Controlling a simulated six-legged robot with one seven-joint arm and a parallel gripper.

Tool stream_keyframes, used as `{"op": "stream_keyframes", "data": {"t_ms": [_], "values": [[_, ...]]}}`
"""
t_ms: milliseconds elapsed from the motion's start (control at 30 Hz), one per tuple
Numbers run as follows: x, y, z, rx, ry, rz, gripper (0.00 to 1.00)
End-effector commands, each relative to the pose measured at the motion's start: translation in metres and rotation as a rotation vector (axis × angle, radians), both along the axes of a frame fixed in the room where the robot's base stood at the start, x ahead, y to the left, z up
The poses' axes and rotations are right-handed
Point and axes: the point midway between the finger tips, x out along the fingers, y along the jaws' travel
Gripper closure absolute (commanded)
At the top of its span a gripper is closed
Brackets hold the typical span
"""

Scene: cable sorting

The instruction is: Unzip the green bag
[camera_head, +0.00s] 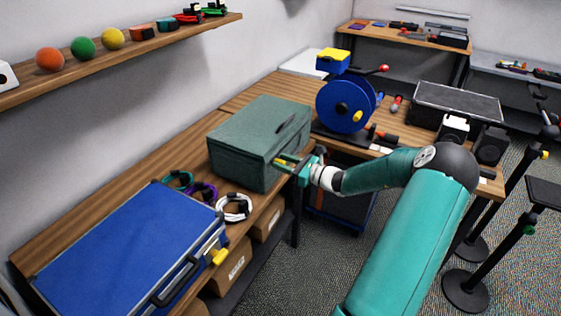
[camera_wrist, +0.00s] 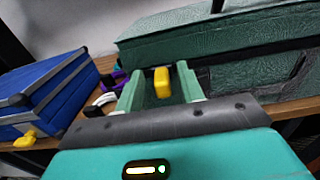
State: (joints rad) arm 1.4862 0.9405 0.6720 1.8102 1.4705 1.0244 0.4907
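The green bag (camera_head: 242,151) is a boxy, closed-looking case on the wooden bench, with a dark strap on top. It also fills the upper right of the wrist view (camera_wrist: 240,42). A small yellow tab (camera_wrist: 161,82), apparently its zipper pull, shows at the bag's near side. My gripper (camera_head: 284,162) is at the bag's right front edge. In the wrist view my gripper (camera_wrist: 158,76) has its two green fingers apart, one on each side of the yellow tab, with gaps visible. Whether the tab touches a finger I cannot tell.
A blue case (camera_head: 130,250) with yellow latches lies at the front left of the bench. Coiled cables, including a white one (camera_head: 234,208), lie between it and the bag. A blue reel (camera_head: 345,105) stands behind my gripper. A shelf (camera_head: 120,62) with balls hangs above.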

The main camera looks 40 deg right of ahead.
Motion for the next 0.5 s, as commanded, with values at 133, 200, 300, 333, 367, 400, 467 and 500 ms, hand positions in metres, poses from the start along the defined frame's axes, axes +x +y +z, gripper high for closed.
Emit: {"op": "stream_keyframes", "data": {"t_ms": [133,200,300,333,367,400,467,500], "values": [[0.0127,0.0039,0.0003,-0.001,-0.001,0.001,0.62],[0.0151,0.0044,0.0004,-0.001,0.0,0.0,0.62],[0.0152,0.0044,0.0004,-0.001,0.0,-0.001,0.62],[0.0152,0.0042,0.0004,-0.001,0.0,-0.001,0.62],[0.015,0.0043,0.0003,0.0,0.0,-0.001,0.62],[0.015,0.0043,0.0003,0.0,0.0,-0.001,0.62],[0.0149,0.0043,0.0003,0.0,0.0,0.0,0.7],[0.0148,0.0043,0.0003,0.0,0.0,0.0,0.78]]}}
